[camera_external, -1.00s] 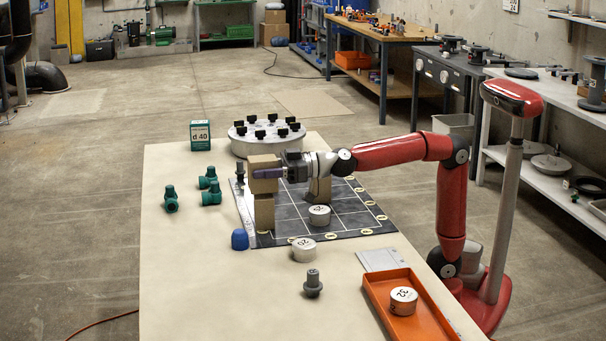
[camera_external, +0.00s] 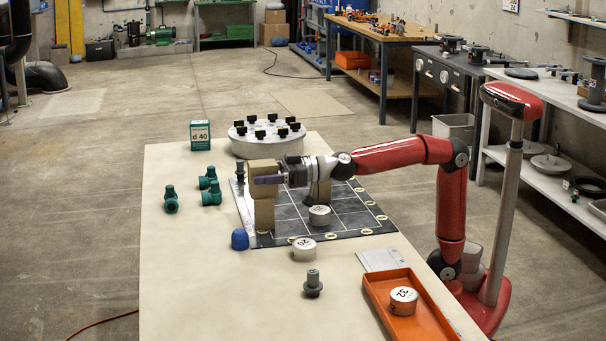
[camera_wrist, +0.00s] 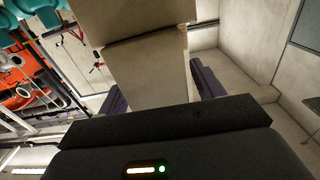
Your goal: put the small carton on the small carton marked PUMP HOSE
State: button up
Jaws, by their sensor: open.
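A small brown carton (camera_external: 262,165) sits on top of another upright small carton (camera_external: 264,213) at the mat's left edge. They appear to touch, and the upper one overhangs a little. I cannot read a PUMP HOSE marking on either. My gripper (camera_external: 268,180) is at the upper carton, its fingers at the carton's lower part. The jaws are open.
Another brown carton (camera_external: 320,192) stands behind my wrist, partly hidden. A white round stand with black knobs (camera_external: 250,145) is behind the stack. A blue piece (camera_external: 240,239) lies in front.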

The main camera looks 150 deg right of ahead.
jog(key=v, duration=1.2)
jog(key=shift+r, duration=0.1)
